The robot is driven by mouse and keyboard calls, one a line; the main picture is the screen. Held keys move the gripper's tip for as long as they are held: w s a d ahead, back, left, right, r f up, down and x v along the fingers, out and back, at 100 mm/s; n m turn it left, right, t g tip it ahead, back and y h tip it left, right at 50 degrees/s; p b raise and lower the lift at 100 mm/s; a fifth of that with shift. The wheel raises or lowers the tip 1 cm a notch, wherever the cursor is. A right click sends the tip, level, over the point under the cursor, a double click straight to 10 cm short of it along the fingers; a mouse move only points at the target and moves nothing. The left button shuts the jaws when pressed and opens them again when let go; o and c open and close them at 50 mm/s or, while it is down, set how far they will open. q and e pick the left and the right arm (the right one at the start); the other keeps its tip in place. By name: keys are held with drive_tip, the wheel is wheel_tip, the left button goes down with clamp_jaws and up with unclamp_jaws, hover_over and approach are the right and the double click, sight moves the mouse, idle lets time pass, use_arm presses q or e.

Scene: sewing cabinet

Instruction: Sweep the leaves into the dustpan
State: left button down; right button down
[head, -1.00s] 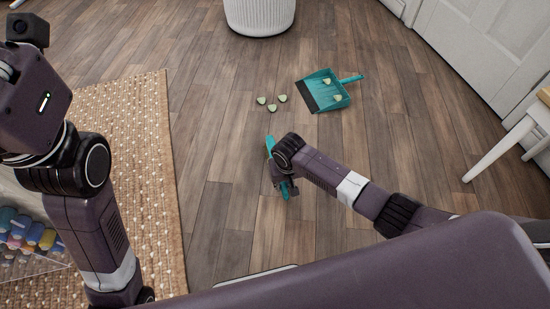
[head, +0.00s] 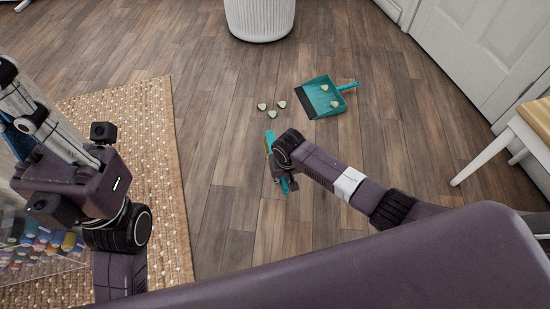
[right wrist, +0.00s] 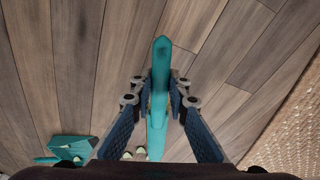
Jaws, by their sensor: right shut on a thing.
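A teal dustpan (head: 314,98) lies on the floor, its dark lip facing left and its handle pointing right. One leaf (head: 324,87) and another leaf (head: 334,104) lie in it. Three pale green leaves (head: 271,114) lie on the floor left of the lip. My right gripper (head: 276,172) is shut on a teal hand brush (head: 270,138), just nearer to me than these leaves. The right wrist view shows the brush handle (right wrist: 160,80) between the fingers; the bristles are hidden. My left gripper (head: 22,105) is at the left edge, partly cut off, away from the leaves.
A woven rug (head: 150,125) covers the floor at left, with a clear box of colourful items (head: 45,240) on it. A white basket (head: 260,18) stands at the back. A white-legged stool (head: 490,155) and a door (head: 480,50) are at right. The floor around the leaves is clear.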

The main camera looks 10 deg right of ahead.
wheel_tip(320, 180, up, 5)
drive_tip(key=p, duration=0.4)
drive_tip(key=shift+f, duration=0.2)
